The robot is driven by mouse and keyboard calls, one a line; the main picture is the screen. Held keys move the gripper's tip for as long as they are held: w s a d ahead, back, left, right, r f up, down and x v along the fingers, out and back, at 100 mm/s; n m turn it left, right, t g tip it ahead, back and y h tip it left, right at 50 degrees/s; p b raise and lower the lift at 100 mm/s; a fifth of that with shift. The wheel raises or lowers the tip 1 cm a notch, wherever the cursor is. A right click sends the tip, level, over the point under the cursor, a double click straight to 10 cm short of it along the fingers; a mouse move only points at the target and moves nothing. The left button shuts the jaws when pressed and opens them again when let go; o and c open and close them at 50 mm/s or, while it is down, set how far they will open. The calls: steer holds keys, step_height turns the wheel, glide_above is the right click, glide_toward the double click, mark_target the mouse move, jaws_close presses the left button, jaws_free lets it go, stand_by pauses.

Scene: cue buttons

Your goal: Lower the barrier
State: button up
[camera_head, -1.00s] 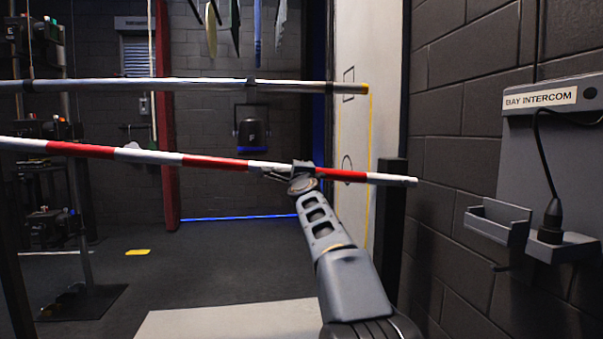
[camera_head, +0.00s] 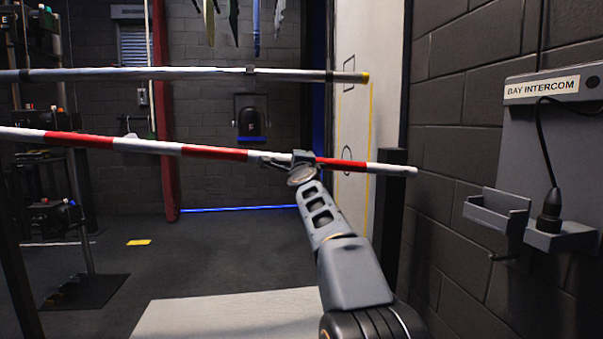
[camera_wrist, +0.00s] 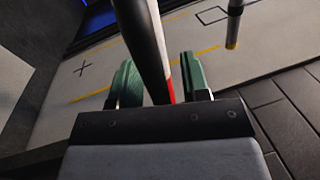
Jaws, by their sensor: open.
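The barrier is a long red-and-white striped pole (camera_head: 150,146). It crosses the head view from the left edge, sloping slightly down to its free white tip on the right. My gripper (camera_head: 279,159) is at the pole, a little left of its right end. In the wrist view the pole (camera_wrist: 143,40) runs between the two green finger pads of my gripper (camera_wrist: 158,85). The jaws are open, with a gap to the pad on the right. Whether the left pad touches the pole cannot be told. The pole's left end is out of view.
A grey horizontal bar (camera_head: 180,74) with a yellow end cap runs above the barrier. A dark post (camera_head: 389,210) stands by the barrier's tip. The bay intercom (camera_head: 550,150) with its trays is on the right wall. Dark floor (camera_head: 200,250) lies open beyond.

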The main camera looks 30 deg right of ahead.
steer(key=v, duration=1.3)
steer(key=shift+s, duration=0.2)
steer(key=shift+f, duration=0.1)
